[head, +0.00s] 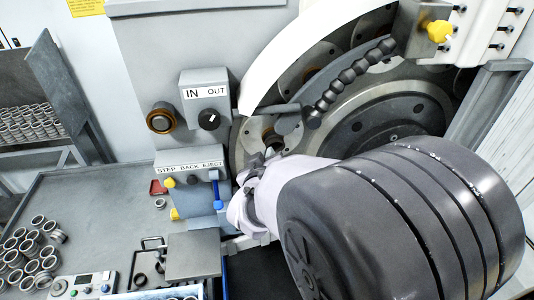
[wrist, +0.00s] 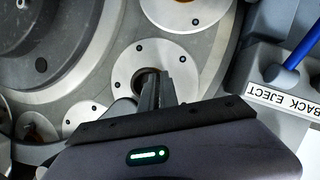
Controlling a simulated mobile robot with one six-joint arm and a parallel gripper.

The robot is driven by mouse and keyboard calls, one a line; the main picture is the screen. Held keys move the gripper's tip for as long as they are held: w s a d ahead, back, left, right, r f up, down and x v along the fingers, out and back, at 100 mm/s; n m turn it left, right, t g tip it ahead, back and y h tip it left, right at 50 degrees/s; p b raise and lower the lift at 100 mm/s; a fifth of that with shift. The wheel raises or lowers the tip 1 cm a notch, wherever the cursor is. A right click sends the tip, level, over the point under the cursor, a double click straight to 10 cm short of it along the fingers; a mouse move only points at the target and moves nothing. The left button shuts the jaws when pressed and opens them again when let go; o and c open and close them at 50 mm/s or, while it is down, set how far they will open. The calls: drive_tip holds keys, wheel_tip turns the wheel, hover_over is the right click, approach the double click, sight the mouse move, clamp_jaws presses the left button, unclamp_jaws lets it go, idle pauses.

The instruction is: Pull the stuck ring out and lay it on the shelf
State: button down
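In the wrist view, my gripper (wrist: 158,85) points at a round pale disc (wrist: 178,62) set in the large grey wheel. Its dark, narrow fingers are close together at the disc's central hole. A dark brownish round edge (wrist: 143,78) shows in the hole beside the fingers; I cannot tell whether it is the stuck ring or the bore. The fingertips hide part of the hole, so any grip is unclear. In the head view, my gripper (head: 262,160) is at the wheel's lower left, mostly hidden by my wrist. A grey shelf surface (head: 105,190) lies at left.
Loose rings (head: 30,250) lie on the grey surface at lower left. Rings also fill a rack (head: 28,125) behind. The STEP BACK EJECT box (head: 190,163) with a blue lever (head: 217,190) stands close beside my gripper. A segmented black hose (head: 350,75) crosses the wheel above.

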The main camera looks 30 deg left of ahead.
drive_tip(key=shift+s+d+b, duration=0.35)
drive_tip(key=shift+s+d, duration=0.5)
drive_tip(key=shift+s, duration=0.2)
drive_tip(key=shift+s+d+b, duration=0.35)
drive_tip(key=shift+s+d, duration=0.5)
drive_tip(key=shift+s, duration=0.15)
